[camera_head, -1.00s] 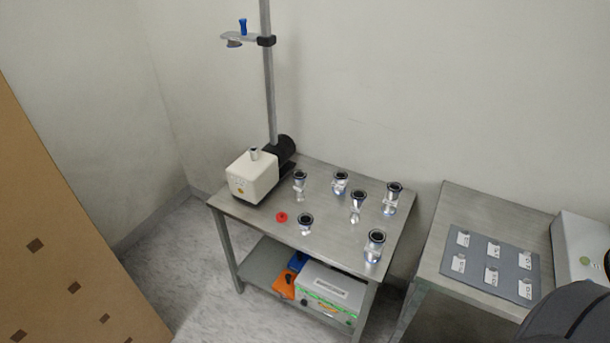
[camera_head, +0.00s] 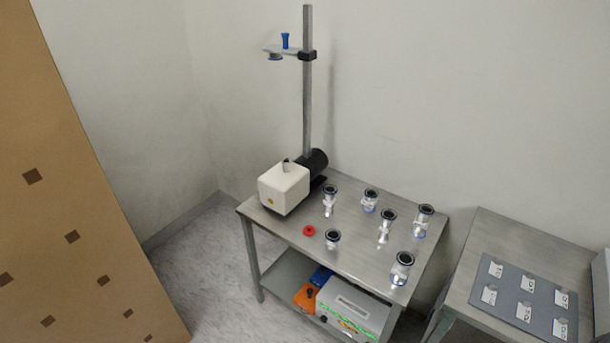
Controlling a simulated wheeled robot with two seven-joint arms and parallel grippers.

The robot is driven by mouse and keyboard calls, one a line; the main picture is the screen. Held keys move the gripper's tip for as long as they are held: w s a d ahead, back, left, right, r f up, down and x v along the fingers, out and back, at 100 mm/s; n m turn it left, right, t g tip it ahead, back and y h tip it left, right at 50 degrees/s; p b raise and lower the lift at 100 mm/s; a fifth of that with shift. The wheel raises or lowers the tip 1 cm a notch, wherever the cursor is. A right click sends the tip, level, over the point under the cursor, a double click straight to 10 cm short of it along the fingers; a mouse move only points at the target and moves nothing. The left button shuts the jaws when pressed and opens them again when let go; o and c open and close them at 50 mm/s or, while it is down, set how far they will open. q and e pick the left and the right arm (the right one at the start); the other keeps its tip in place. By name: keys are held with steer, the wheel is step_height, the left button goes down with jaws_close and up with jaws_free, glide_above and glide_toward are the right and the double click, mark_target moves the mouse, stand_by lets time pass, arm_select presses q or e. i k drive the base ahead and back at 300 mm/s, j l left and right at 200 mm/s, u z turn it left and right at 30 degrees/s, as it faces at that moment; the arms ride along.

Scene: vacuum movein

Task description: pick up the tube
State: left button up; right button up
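Several short metal tubes with dark flanged tops stand upright on the left steel table (camera_head: 290,232). One tube (camera_head: 329,200) is nearest the white pump and another tube (camera_head: 370,200) stands at the back. A narrow-waisted tube (camera_head: 386,227) is in the middle, with a tube (camera_head: 423,221) at the back right. A shorter tube (camera_head: 332,240) stands toward the front, and a tube (camera_head: 402,268) is at the front right. I cannot tell which one the task means. Neither of my grippers is in view.
A white pump (camera_head: 283,189) stands at the table's left, with a tall metal post (camera_head: 307,110) behind it holding a blue-topped clamp (camera_head: 285,42). A red cap (camera_head: 309,230) lies on the table. A grey mat (camera_head: 508,284) with labelled cards lies on the right table (camera_head: 530,240). A brown panel (camera_head: 70,190) fills the left side.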

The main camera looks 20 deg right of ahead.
mark_target(388, 215)
steer(key=i+j+z, duration=0.1)
steer(key=z, duration=0.6)
steer(key=k+j, duration=0.05)
steer(key=j, duration=0.05)
